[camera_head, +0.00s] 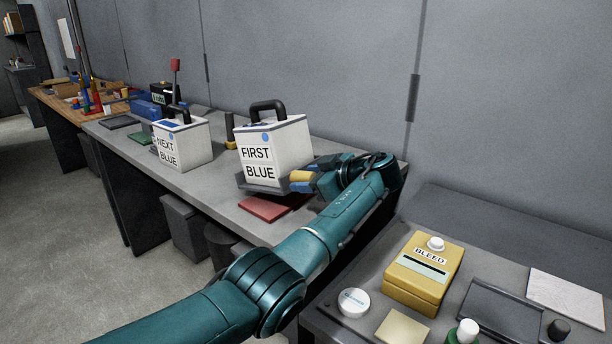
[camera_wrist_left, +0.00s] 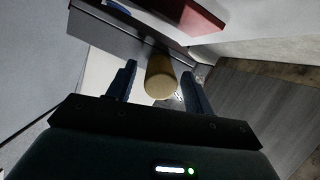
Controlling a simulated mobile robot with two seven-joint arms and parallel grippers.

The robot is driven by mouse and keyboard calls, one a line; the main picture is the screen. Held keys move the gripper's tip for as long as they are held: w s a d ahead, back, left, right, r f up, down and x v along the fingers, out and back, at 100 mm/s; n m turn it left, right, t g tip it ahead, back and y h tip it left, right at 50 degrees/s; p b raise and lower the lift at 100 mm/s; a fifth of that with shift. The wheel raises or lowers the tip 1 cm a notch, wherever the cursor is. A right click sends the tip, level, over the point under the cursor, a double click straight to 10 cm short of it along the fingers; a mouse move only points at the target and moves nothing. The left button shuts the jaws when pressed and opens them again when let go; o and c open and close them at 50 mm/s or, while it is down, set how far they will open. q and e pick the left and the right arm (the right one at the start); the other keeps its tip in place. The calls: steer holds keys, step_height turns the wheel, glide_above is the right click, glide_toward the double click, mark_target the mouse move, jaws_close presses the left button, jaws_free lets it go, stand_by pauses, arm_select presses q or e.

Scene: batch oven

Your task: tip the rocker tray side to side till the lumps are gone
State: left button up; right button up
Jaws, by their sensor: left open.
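A grey tray (camera_head: 256,186), seemingly the rocker tray, shows beneath the white box marked FIRST BLUE on the long bench. A tan, rounded handle (camera_head: 302,176) is at its right side. My left gripper (camera_head: 304,182) is at this handle, coming in from the right. In the left wrist view the handle (camera_wrist_left: 160,78) stands between the two fingers of my left gripper (camera_wrist_left: 158,88), which are spread apart with gaps beside it. The tray's inside is hidden by the box and the view angle, so no lumps can be seen. My right gripper is out of view.
The white FIRST BLUE box (camera_head: 274,148) stands close to the gripper, with the NEXT BLUE box (camera_head: 182,142) farther left. A red mat (camera_head: 265,207) lies at the bench's front edge. A yellow BLEED box (camera_head: 423,270) is on the nearer surface at right.

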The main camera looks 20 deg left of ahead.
arm_select(q)
steer(key=shift+w+a+f, duration=0.15)
steer(key=shift+a, duration=0.3)
jaws_close()
stand_by(0.3)
